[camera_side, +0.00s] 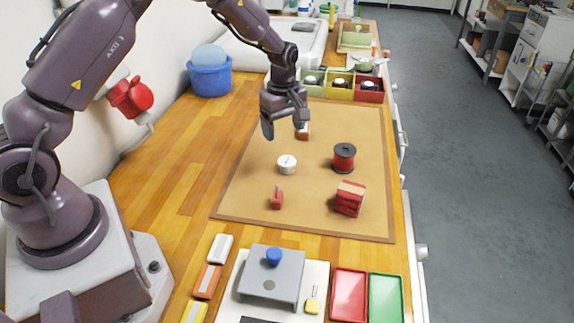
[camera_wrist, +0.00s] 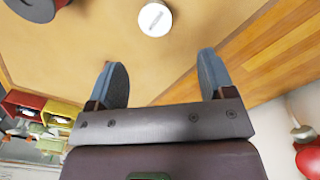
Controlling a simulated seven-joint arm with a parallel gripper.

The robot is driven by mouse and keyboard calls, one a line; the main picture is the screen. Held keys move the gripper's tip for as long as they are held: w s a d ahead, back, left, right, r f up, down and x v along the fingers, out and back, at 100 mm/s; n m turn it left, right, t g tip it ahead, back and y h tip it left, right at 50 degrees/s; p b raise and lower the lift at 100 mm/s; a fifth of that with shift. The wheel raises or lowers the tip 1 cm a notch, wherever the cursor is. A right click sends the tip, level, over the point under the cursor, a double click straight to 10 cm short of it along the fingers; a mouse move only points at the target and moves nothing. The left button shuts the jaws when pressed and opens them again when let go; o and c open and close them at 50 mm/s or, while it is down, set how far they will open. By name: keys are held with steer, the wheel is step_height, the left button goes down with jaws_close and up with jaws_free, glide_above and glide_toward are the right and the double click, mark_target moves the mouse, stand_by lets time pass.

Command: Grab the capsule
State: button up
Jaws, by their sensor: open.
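No thing on the brown mat (camera_side: 250,185) is clearly marked as the capsule. A small white round piece (camera_side: 287,165) with a grey mark on top lies near the middle; it also shows in the wrist view (camera_wrist: 155,19), beyond my fingertips. A small orange and white piece (camera_side: 303,133) lies farther back, partly hidden behind my gripper. My gripper (camera_side: 284,130) is open above the mat, behind the white round piece in the side view. In the wrist view, nothing is between its two blue-grey fingers (camera_wrist: 162,74).
A red spool with dark ends (camera_side: 344,157) stands right of the white piece. A red block stack (camera_side: 349,200) and a small red piece (camera_side: 277,200) lie nearer the front. Coloured bins (camera_side: 340,92) stand behind; a grey fixture (camera_side: 270,285) and red and green trays (camera_side: 348,296) are in front.

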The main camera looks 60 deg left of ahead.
glide_above(287, 161)
steer(key=f, duration=0.5)
steer(key=shift+s+a+f, duration=0.15)
steer(key=shift+s+a, duration=0.15)
steer(key=shift+w+d+f, duration=0.15)
steer(key=shift+w+f, duration=0.05)
steer(key=shift+f, duration=1.15)
steer(key=shift+w+d+f, duration=0.1)
steer(key=shift+w+f, duration=0.05)
steer(key=shift+f, duration=1.15)
steer(key=shift+c, duration=0.4)
steer(key=c, duration=0.9)
